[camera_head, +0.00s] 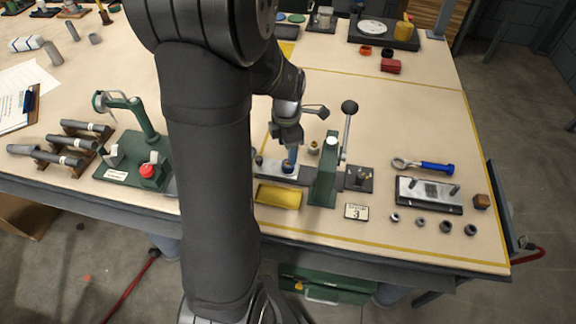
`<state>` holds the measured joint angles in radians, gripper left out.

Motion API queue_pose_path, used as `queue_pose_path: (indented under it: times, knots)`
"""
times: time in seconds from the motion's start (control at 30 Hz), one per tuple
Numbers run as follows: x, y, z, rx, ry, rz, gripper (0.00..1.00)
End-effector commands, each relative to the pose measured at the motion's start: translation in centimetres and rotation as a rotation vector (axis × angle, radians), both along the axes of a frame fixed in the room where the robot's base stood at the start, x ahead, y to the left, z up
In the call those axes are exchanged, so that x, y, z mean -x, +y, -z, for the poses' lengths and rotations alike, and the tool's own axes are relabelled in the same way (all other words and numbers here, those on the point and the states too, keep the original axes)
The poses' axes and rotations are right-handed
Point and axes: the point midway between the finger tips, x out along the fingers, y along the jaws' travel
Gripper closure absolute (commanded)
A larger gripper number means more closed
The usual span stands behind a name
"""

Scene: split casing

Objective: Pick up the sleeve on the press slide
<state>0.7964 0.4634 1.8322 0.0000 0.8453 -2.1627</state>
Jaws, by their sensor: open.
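My gripper (291,158) points down over the pale press slide (268,170), left of the green press frame (325,172). It is open. A small dark blue ring-like part (287,168), which looks like the sleeve, sits on the slide right below the fingertips. Whether the fingers are around it or just above it I cannot tell at this size. My arm crosses the middle of the view and hides the area left of the slide.
The press lever with a black knob (349,107) rises at the right. A small brass-topped part (313,148) stands behind the slide. A blue-handled wrench (424,166) lies farther right; bare table lies behind it.

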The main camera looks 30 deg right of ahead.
Motion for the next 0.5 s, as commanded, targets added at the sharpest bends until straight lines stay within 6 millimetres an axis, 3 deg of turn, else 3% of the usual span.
queue_pose_path:
  times: [0.3,0.5]
  knots:
    - [0.6,0.1,4.1,-0.003,0.003,0.000,0.41]
    - [0.6,0.0,5.3,-0.001,0.001,0.000,0.41]
